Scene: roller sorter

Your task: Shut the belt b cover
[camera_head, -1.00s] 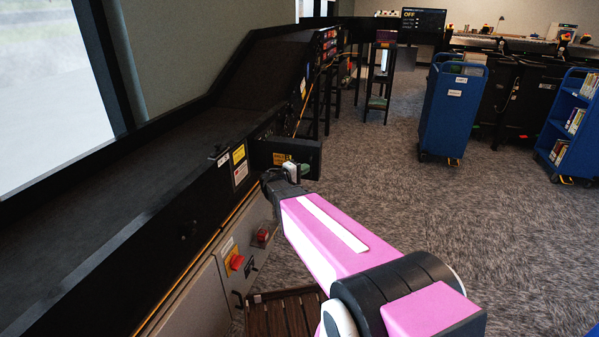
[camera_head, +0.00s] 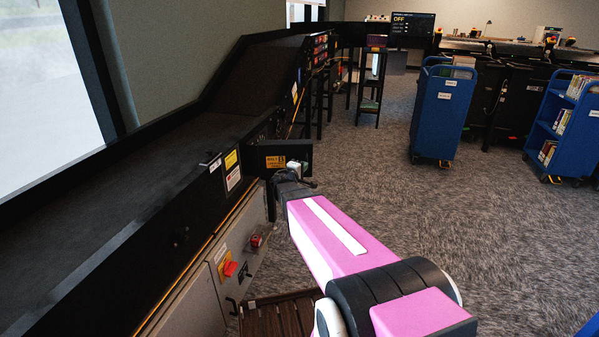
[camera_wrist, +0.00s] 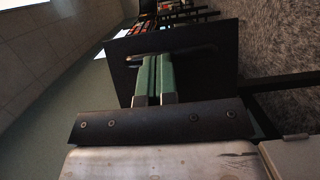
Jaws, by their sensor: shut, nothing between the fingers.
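The belt B cover (camera_head: 285,150) is a dark panel with an orange label marked B. It stands out from the side of the black conveyor, so it is open. My gripper (camera_head: 286,176) is at the near side of the cover, below its label; its fingertips are hard to make out in the head view. In the wrist view, the green fingers (camera_wrist: 153,60) are together and empty, in front of a dark panel (camera_wrist: 215,72) that looks like the cover. A dark bar crosses at their tips. Whether they touch it I cannot tell.
The long black conveyor (camera_head: 150,195) runs along the left, with a red switch (camera_head: 230,268) on the grey cabinet below. A wooden slatted platform (camera_head: 275,316) lies at its foot. Blue book carts (camera_head: 443,112) stand at the right. Carpet between is clear.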

